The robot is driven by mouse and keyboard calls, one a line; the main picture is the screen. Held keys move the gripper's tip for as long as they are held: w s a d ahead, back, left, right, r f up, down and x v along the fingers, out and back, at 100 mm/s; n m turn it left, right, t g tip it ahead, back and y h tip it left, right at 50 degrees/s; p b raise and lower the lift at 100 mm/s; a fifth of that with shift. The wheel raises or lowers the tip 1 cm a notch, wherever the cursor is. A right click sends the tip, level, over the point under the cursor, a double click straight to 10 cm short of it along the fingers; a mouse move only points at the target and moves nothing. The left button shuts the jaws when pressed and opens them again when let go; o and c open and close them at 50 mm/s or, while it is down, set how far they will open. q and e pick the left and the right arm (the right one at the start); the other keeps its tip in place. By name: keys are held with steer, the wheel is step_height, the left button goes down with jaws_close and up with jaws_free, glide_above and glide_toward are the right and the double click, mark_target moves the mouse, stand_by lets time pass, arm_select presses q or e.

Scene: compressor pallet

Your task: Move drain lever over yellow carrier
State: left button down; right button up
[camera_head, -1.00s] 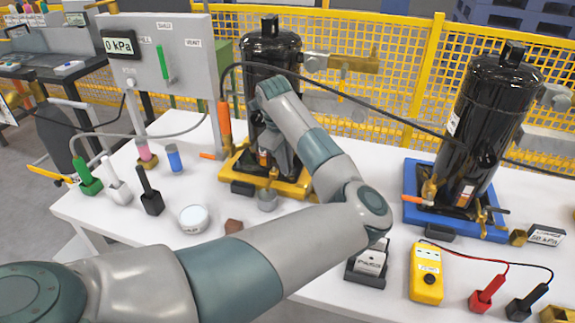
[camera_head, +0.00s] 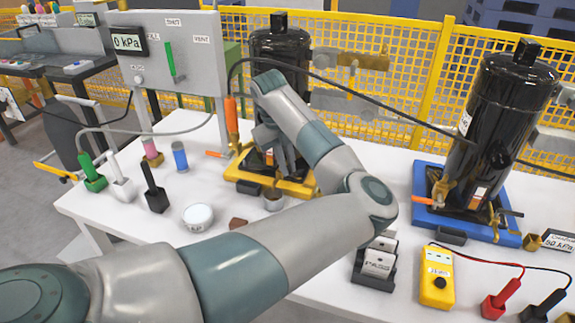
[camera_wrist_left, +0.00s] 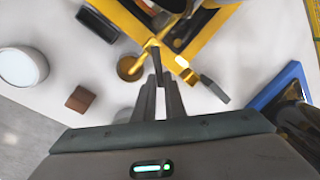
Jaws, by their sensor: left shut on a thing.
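The yellow carrier (camera_head: 247,178) holds a black compressor (camera_head: 283,48) at the back of the table. It also shows at the top of the left wrist view (camera_wrist_left: 203,37). My left gripper (camera_wrist_left: 158,82) points at the carrier's front edge, its fingers close together on a thin dark piece, which I take to be the drain lever (camera_wrist_left: 157,60). The lever stands beside brass fittings (camera_wrist_left: 150,43), above a small round cup (camera_wrist_left: 130,68). In the head view my left gripper (camera_head: 282,160) is partly hidden by its own arm. My right gripper is not in view.
A blue carrier (camera_head: 425,212) with another black compressor (camera_head: 500,115) stands to the right. A yellow meter (camera_head: 437,277) and a dark card holder (camera_head: 374,268) are nearer. A white round tin (camera_head: 198,217) and a brown block (camera_head: 237,223) lie front left. A black hose arches overhead.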

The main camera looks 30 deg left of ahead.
arm_select(q)
steer(key=c, duration=1.8)
jaws_free()
steer(key=shift+r, duration=0.1)
